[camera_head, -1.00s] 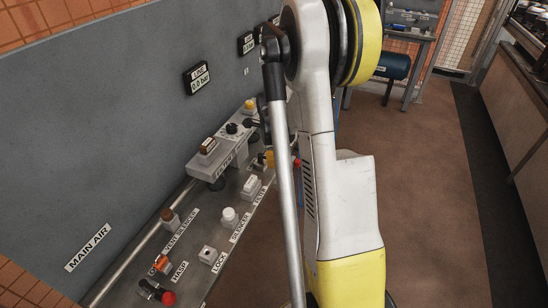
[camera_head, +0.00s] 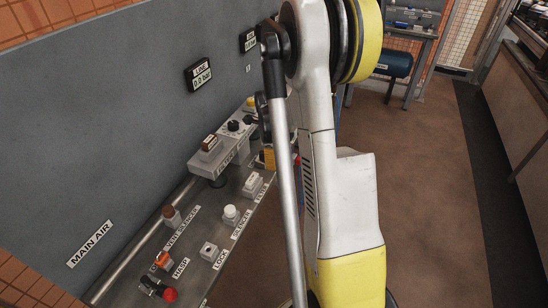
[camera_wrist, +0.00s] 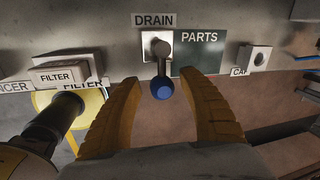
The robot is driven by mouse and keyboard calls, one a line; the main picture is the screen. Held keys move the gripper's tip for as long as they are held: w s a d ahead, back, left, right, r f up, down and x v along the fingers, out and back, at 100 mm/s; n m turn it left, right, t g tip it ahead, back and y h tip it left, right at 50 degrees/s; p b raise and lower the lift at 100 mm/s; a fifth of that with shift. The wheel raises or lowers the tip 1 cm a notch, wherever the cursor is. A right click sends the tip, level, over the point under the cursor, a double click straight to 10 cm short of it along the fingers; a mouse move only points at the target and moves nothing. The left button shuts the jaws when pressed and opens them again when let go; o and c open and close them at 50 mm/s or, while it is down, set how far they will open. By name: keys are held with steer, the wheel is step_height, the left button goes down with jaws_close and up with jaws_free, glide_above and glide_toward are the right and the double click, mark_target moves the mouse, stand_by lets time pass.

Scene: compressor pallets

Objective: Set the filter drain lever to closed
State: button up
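The drain lever (camera_wrist: 163,66) sits below the DRAIN label (camera_wrist: 154,20) in the wrist view. It has a pale square mount, a short metal stem and a blue ball knob (camera_wrist: 162,88), which hangs towards the bottom of the picture. My gripper (camera_wrist: 160,79) is open, with one yellow ribbed finger on each side of the knob. Gaps show between the knob and both fingers in this view; depth is hard to judge. In the head view my arm hides the drain lever.
A FILTER block (camera_wrist: 63,75) and a dark cylinder (camera_wrist: 52,120) stand left of my gripper. A PARTS panel (camera_wrist: 200,50) and a pale square fitting (camera_wrist: 258,58) are to the right. In the head view, a red-knobbed lever (camera_head: 170,294) is at the bench's near end.

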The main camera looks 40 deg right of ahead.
step_height(320, 180, up, 12)
steer(key=s+a, duration=0.1)
steer(key=shift+s+a, duration=0.15)
steer(key=shift+a, duration=0.25)
steer(key=shift+f, duration=0.1)
stand_by(0.4)
